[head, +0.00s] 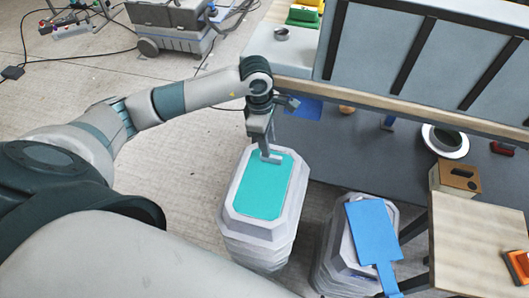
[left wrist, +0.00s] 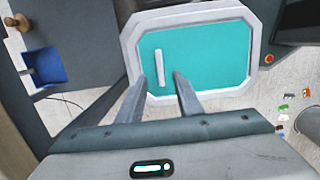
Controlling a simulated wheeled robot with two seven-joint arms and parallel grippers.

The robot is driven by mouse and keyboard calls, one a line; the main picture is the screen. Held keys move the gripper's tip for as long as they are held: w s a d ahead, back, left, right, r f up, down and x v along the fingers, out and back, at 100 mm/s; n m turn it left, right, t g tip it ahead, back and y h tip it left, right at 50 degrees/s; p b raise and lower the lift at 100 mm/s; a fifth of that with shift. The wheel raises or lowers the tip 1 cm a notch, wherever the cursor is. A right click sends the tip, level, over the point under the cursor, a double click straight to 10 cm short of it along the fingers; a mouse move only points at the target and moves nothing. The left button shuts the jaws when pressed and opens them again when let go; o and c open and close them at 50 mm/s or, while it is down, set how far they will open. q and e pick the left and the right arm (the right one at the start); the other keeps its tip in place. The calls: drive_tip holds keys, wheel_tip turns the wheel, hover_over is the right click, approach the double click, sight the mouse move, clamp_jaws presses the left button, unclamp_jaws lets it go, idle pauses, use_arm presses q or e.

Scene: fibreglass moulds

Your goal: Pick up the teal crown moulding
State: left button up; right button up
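The teal crown moulding (head: 262,188) is a teal panel within a pale grey octagonal rim, on top of a ribbed grey body standing on the floor. A pale bar handle (left wrist: 158,68) stands near one end of the teal face. My left gripper (head: 264,150) points down over that end, at the handle. In the left wrist view the two fingers (left wrist: 160,78) are apart, with the handle showing between and beyond their tips. I cannot tell whether the fingers touch it. My right gripper is not in view.
A second grey stack (head: 330,262) with a blue paddle-shaped piece (head: 373,232) stands to the right. A wooden table (head: 480,240) is at the lower right. A grey bench (head: 370,155) lies behind, with a round bowl (head: 445,140) on it.

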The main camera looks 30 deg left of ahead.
use_arm(q)
drive_tip(key=shift+d+f, duration=0.1)
drive_tip(key=shift+f, duration=0.15)
drive_tip(key=shift+d+f+p, duration=0.25)
drive_tip(key=shift+f+p, duration=0.4)
drive_tip(key=shift+f, duration=0.25)
wheel_tip(320, 180, down, 2)
drive_tip(key=shift+d, duration=0.1)
drive_tip(key=shift+f, duration=0.35)
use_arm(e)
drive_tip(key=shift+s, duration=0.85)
use_arm(q)
drive_tip(key=shift+c, duration=0.4)
clamp_jaws()
drive_tip(key=shift+w, duration=0.1)
